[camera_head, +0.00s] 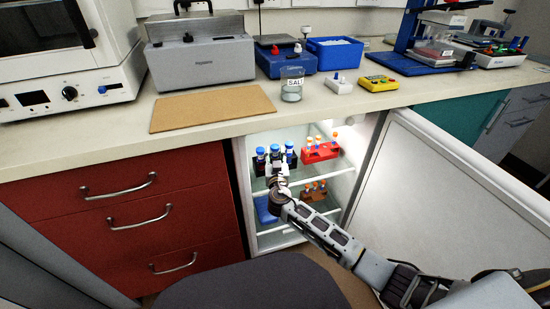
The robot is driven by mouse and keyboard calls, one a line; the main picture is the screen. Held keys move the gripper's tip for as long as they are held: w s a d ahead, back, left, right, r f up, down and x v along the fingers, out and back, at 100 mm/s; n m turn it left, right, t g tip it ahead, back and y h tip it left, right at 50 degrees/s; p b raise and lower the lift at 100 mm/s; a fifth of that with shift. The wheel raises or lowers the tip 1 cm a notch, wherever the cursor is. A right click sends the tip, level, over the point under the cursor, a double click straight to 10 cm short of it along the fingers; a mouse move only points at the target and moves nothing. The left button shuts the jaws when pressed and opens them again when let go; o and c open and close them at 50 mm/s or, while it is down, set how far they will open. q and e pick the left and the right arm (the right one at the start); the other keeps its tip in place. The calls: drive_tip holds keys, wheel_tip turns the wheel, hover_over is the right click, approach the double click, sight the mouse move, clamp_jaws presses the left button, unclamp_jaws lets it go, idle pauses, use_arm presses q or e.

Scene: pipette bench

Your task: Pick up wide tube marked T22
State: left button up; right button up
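A dark rack with several blue-capped wide tubes (260,153) stands at the left of the top shelf inside the open under-bench fridge. The labels are too small to read, so I cannot tell which tube is T22. My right gripper (277,171) reaches in from the lower right and is right at the front of this rack, overlapping it in the picture. Its fingertips are too small and too mixed with the tubes to show whether they are open, shut or touching a tube. My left gripper is not in view.
A red rack (322,155) with orange-capped tubes stands right of the dark rack. A brown rack (312,195) and a blue box (264,211) are on the lower shelf. The open fridge door (440,185) stands to the right. Red drawers (110,235) flank the left.

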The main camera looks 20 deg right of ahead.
sight(275, 151)
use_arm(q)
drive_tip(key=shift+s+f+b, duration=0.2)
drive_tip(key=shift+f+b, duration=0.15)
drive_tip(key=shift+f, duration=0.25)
use_arm(e)
drive_tip(key=shift+x, duration=1.55)
drive_tip(key=c, duration=0.7)
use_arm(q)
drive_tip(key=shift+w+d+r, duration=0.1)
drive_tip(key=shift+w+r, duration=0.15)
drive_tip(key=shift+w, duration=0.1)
